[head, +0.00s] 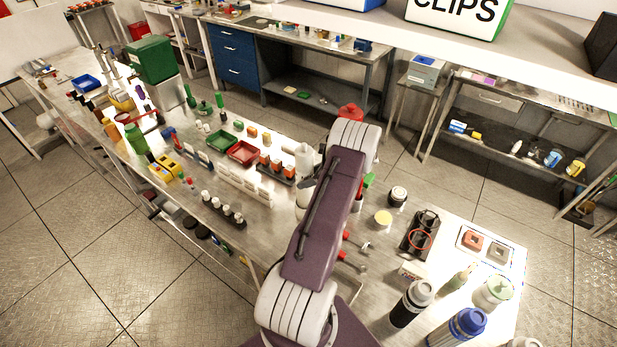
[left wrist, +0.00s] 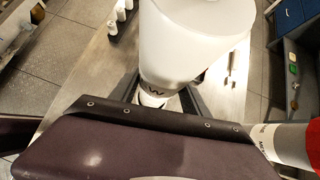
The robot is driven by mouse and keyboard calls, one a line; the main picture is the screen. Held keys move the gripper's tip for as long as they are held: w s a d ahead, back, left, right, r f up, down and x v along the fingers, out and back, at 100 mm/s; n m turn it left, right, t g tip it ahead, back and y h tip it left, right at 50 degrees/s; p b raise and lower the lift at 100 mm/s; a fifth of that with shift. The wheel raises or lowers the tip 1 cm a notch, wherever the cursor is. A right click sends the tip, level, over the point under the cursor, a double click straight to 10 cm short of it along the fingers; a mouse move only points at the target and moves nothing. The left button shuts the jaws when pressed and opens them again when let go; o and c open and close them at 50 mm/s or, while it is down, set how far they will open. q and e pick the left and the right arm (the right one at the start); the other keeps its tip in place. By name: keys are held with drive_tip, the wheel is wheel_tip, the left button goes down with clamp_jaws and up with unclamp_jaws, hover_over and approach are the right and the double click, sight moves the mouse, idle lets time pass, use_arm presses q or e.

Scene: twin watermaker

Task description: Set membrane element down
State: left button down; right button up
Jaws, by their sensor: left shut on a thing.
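The membrane element (left wrist: 195,45) is a large white cylinder with dark lettering near its narrower lower end. It fills the upper middle of the left wrist view. My left gripper (left wrist: 162,95) is shut on it, with dark fingers on either side of the narrow end. In the head view my left arm crosses the middle of the workbench and hides most of the gripper. I cannot tell whether the element touches the bench. My right gripper is in neither view.
The long metal workbench (head: 215,240) is crowded. Bottles, including a blue-capped one (head: 457,328), crowd its near right end. A red tray (head: 243,153) and a green tray (head: 222,140) lie left of my arm. A red-and-white cylinder (left wrist: 287,142) is close at right in the wrist view.

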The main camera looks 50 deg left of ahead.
use_arm(q)
drive_tip(key=shift+w+a+f, duration=0.1)
drive_tip(key=shift+f, duration=0.35)
drive_tip(key=c, duration=0.5)
unclamp_jaws()
drive_tip(key=shift+r, duration=0.1)
drive_tip(key=shift+r+p, duration=0.3)
drive_tip(key=shift+r, duration=0.3)
drive_tip(key=b+v, duration=0.2)
drive_tip(key=v, duration=1)
drive_tip(key=shift+b, duration=0.35)
